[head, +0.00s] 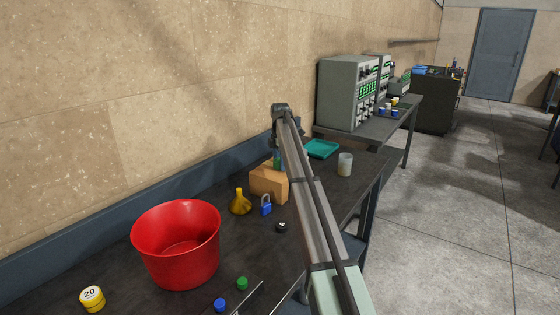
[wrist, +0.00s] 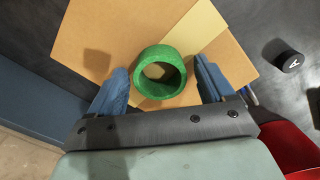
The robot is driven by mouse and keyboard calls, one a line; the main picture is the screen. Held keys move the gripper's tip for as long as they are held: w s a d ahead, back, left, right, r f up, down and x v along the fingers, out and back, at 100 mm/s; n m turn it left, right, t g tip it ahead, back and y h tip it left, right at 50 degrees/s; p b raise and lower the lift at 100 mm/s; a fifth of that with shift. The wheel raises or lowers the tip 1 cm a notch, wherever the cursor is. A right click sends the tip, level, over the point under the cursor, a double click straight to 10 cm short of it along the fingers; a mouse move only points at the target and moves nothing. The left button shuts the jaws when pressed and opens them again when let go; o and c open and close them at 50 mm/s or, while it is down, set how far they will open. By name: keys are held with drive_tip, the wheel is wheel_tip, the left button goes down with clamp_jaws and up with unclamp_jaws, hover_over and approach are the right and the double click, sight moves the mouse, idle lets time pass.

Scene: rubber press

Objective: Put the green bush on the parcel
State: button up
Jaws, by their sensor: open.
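The green bush (wrist: 146,88) is a thick ring with an open bore, seen in the wrist view between my gripper's two blue fingers. The parcel (wrist: 95,40) is a tan cardboard box with a paler tape strip, right below the bush. The bush appears to rest on its top, though the contact edge is not clear. My gripper (wrist: 161,66) is open, with a gap showing between the bush and each finger. In the head view the parcel (head: 268,186) stands on the bench, and a bit of green shows above it, partly hidden by my arm.
Near the parcel are a yellow flask (head: 240,203), a blue padlock (head: 266,205) and a black cylinder (head: 281,227). A red bucket (head: 176,250) stands front left. A teal tray (head: 322,149) and a beaker (head: 345,164) are behind. The wall runs along the left.

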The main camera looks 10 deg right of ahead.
wheel_tip(320, 180, up, 12)
drive_tip(key=shift+r, duration=0.15)
idle(0.5)
